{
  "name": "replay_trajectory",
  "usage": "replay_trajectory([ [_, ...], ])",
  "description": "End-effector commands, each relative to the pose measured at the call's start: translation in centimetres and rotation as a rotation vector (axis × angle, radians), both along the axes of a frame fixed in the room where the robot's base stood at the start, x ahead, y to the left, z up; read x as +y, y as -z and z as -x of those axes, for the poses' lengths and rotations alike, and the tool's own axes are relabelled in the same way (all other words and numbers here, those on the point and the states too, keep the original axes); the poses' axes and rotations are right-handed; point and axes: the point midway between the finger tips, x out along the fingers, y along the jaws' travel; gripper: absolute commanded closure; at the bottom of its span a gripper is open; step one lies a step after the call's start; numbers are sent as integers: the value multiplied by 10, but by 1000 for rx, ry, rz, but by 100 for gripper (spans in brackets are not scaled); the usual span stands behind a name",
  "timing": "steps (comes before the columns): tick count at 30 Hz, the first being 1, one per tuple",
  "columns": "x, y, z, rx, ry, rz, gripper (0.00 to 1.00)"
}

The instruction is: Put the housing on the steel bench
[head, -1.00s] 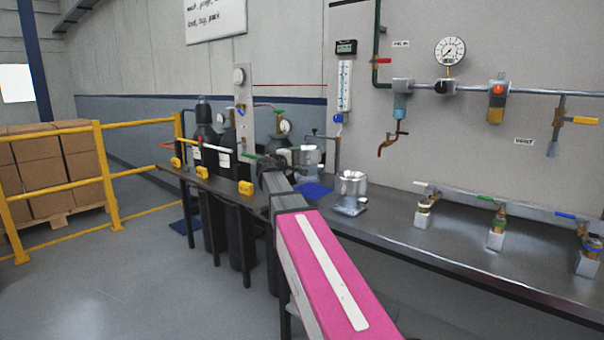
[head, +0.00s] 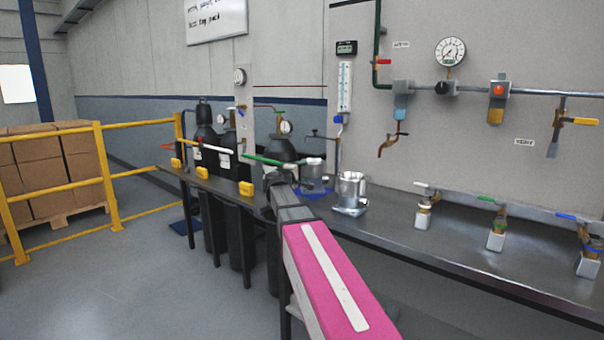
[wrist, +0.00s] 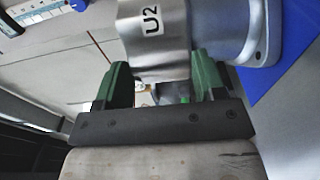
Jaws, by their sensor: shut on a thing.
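My gripper (wrist: 162,76) is shut on a silver metal housing (wrist: 155,45) with a "U2" label. The steel bench (head: 420,245) is the long dark grey top along the wall.
Another silver housing (head: 350,190) stands upright on the bench just right of the mat. Dark gas cylinders (head: 205,145) stand at the left. Several valves (head: 495,235) line the right part of the bench. A yellow rail (head: 105,165) is far left.

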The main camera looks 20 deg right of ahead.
Motion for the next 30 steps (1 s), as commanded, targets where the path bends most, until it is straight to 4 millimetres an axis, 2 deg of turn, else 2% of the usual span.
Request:
replay_trajectory([
  [6, 0, 1, 0, 0, 0, 4, 93],
  [7, 0, 2, 0, 0, 0, 0, 27],
  [9, 0, 2, 0, 0, 0, 0, 11],
  [20, 2, -1, 2, 0, 0, 0, 11],
  [23, 11, 0, 10, 0, 0, 0, 11],
  [30, 49, 0, 40, 0, -3, 0, 11],
])
